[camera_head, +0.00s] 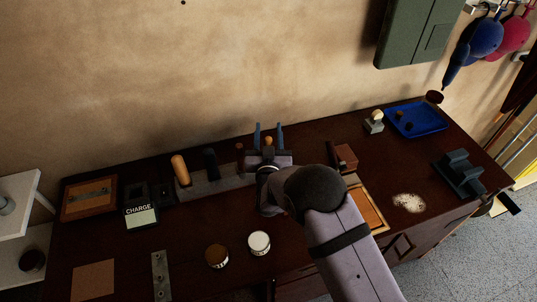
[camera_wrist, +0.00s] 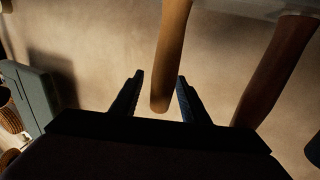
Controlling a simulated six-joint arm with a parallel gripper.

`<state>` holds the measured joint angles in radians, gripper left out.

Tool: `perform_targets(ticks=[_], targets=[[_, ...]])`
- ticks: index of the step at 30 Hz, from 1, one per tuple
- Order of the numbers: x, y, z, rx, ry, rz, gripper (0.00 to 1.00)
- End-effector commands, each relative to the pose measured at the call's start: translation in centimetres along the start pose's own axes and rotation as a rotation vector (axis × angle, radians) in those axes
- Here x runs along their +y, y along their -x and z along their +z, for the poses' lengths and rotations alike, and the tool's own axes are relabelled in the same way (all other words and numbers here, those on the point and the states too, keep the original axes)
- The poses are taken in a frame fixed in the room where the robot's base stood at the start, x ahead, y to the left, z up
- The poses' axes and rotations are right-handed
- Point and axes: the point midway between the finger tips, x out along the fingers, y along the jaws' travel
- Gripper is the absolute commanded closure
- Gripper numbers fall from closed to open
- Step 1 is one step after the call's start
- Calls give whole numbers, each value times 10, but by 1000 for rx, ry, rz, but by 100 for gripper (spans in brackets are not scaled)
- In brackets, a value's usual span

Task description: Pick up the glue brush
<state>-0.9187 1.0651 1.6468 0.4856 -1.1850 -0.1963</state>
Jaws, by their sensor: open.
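A light wooden handle (camera_wrist: 170,45) stands between the fingers of my gripper (camera_wrist: 160,79) in the wrist view, with its rounded end toward the palm. It looks apart from both fingers. In the head view its tip (camera_head: 268,141) shows between the two blue fingers of my open gripper (camera_head: 269,128). A dark reddish-brown handle (camera_wrist: 277,72) stands just right of the right finger in the wrist view. In the head view this handle (camera_head: 240,155) is left of the gripper. Bristles are hidden, so I cannot tell for certain which handle is the glue brush.
The grey tool rack (camera_head: 223,183) also holds a black handle (camera_head: 211,162) and an orange handle (camera_head: 180,168). Two jars (camera_head: 259,243) (camera_head: 216,256) stand in front. A blue tray (camera_head: 415,120) lies at the right. A green cabinet (camera_head: 410,35) hangs on the wall.

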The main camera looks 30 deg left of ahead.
Motion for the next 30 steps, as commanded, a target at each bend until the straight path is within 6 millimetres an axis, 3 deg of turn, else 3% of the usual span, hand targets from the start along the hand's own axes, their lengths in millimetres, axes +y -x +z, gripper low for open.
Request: perform_targets(ticks=[1,6,20,30], targets=[[0,0,0,0,0,0,59],[0,0,0,1,0,0,99],[0,0,-4,2,-1,0,100],[0,0,-28,4,-3,0,100]])
